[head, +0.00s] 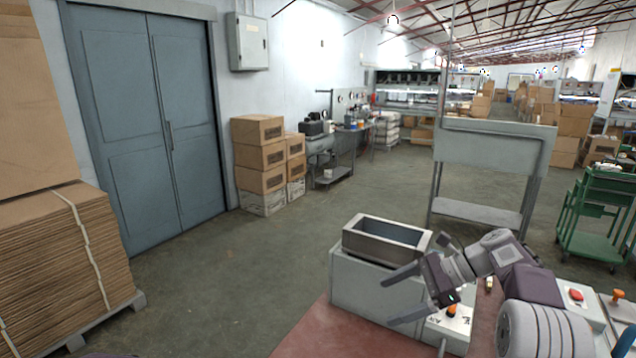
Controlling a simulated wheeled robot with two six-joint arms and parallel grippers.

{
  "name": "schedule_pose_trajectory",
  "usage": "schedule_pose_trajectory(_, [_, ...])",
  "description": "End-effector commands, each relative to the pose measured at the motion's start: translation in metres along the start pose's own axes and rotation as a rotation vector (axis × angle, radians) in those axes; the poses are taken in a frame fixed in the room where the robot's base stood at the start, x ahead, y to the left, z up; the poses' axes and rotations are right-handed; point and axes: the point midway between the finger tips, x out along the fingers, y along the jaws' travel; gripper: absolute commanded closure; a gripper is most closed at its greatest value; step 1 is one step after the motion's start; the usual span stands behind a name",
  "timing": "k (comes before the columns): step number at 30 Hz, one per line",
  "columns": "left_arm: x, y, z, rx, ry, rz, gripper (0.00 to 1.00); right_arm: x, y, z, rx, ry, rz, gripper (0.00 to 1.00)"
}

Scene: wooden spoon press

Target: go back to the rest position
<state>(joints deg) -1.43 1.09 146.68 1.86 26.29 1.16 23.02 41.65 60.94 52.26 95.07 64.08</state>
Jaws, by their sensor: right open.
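My right gripper (402,296) is open and empty. It is in front of the right side of a grey press box (362,290), with its two fingers spread and pointing left. I cannot tell whether it touches the box. My right arm comes in from the lower right. An open metal tray (385,257) sits on top of the press box, and its inside looks empty. My left gripper is not in the head view. No wooden spoon shows.
The press stands on a reddish table (330,335). A control panel (455,322) with an orange knob is beside the gripper, and a red button (576,295) is at right. Stacked cardboard (60,270) stands at left, a green cart (595,215) at right.

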Motion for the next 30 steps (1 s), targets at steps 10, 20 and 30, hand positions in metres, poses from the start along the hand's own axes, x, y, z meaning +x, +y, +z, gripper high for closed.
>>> schedule_pose_trajectory(10, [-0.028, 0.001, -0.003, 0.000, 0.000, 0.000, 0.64, 0.075, 0.192, -0.016, -0.653, 0.529, 0.389, 0.11])
schedule_pose_trajectory(20, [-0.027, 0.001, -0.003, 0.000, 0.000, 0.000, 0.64, 0.059, 0.248, -0.119, -1.424, 0.725, 0.729, 0.11])
schedule_pose_trajectory(30, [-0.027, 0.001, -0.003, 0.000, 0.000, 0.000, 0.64, 0.060, 0.242, -0.119, -1.489, 0.722, 0.740, 0.11])
